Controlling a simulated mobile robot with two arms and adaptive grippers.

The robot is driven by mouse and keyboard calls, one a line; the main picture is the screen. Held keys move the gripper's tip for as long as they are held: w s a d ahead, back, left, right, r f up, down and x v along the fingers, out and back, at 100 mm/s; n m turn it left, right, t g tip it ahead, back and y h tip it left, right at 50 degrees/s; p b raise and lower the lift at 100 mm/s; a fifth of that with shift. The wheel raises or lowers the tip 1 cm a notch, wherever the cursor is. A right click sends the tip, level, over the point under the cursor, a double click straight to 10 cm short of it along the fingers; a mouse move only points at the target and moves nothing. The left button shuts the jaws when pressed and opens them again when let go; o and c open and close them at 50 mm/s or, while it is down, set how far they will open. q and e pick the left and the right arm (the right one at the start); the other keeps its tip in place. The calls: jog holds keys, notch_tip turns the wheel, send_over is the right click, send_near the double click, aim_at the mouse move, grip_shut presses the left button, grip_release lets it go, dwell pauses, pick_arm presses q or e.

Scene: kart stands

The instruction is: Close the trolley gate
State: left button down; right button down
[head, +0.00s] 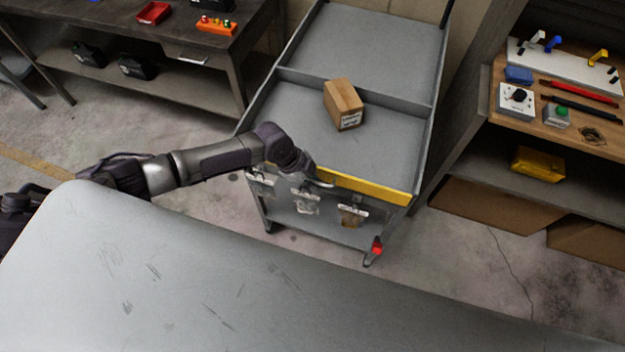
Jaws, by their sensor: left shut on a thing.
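The grey trolley (390,150) stands ahead of me, with a cardboard box on its upper deck. Its gate (370,187), with a yellow face, runs along the near edge of that deck, from my gripper to the right corner. My left arm reaches in from the left, and my left gripper (318,182) is shut on the gate near the visible left end of the yellow part. The arm hides the gate further left, and the fingertips are hard to make out. I cannot tell whether the gate is latched. My right gripper is not in view.
The cardboard box (343,104) sits behind the gate, apart from it. Several tags hang below the trolley's near edge. A dark workbench (180,40) stands at left and a wooden-topped bench (605,143) at right. A grey surface (200,270) fills the foreground.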

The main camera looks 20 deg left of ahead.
pick_arm(q)
jog(key=c, duration=1.5)
grip_release()
jog(key=shift+w, duration=0.1)
jog(key=shift+c, duration=0.2)
jog(key=shift+r, duration=0.1)
jog(key=v, duration=1.1)
jog(key=shift+r, duration=0.35)
